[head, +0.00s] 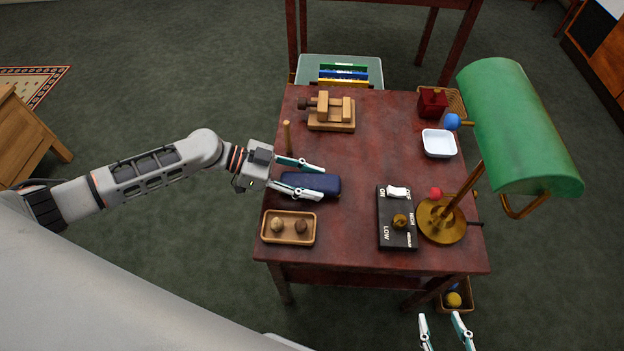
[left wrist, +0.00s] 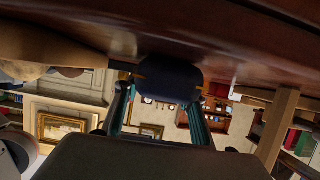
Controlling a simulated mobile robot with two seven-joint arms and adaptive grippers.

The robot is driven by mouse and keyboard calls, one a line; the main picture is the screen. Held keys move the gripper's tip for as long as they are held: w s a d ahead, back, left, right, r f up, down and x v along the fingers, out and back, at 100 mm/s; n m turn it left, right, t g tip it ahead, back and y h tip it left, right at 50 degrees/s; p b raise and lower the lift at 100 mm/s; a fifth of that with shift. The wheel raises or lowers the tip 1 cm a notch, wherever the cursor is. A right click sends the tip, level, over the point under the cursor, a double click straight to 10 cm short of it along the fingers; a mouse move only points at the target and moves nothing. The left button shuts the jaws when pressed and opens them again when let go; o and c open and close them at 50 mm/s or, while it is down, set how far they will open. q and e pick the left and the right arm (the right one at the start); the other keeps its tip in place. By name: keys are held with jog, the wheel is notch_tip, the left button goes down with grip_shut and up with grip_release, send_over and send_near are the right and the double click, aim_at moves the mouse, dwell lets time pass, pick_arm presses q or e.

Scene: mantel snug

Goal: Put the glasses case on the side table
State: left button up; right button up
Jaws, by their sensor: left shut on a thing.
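The dark blue glasses case (head: 312,184) is at the left edge of the reddish-brown table (head: 355,170). My left gripper (head: 312,181) reaches in from the left and is shut on the case, with one finger on each side. In the left wrist view the case (left wrist: 168,80) shows dark between the fingers, close to the tabletop (left wrist: 220,25). I cannot tell whether it touches the tabletop. My right gripper (head: 442,325) is at the bottom of the head view, fingers apart and empty, near the table's front edge.
A wooden tray (head: 289,227) with two round things lies just in front of the case, and a wooden peg (head: 287,137) stands behind. A black switch box (head: 396,217) and green lamp (head: 520,125) are to the right. A wooden piece of furniture (head: 28,140) stands far left.

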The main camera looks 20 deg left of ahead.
pick_arm(q)
jog(key=shift+f, duration=0.15)
jog(key=o, duration=1.2)
jog(key=shift+c, duration=0.2)
jog(key=shift+a+r, duration=0.2)
jog(key=shift+r, duration=0.15)
jog(key=v, duration=1.1)
jog(key=shift+s+a+r, duration=0.1)
jog(key=shift+a, duration=0.15)
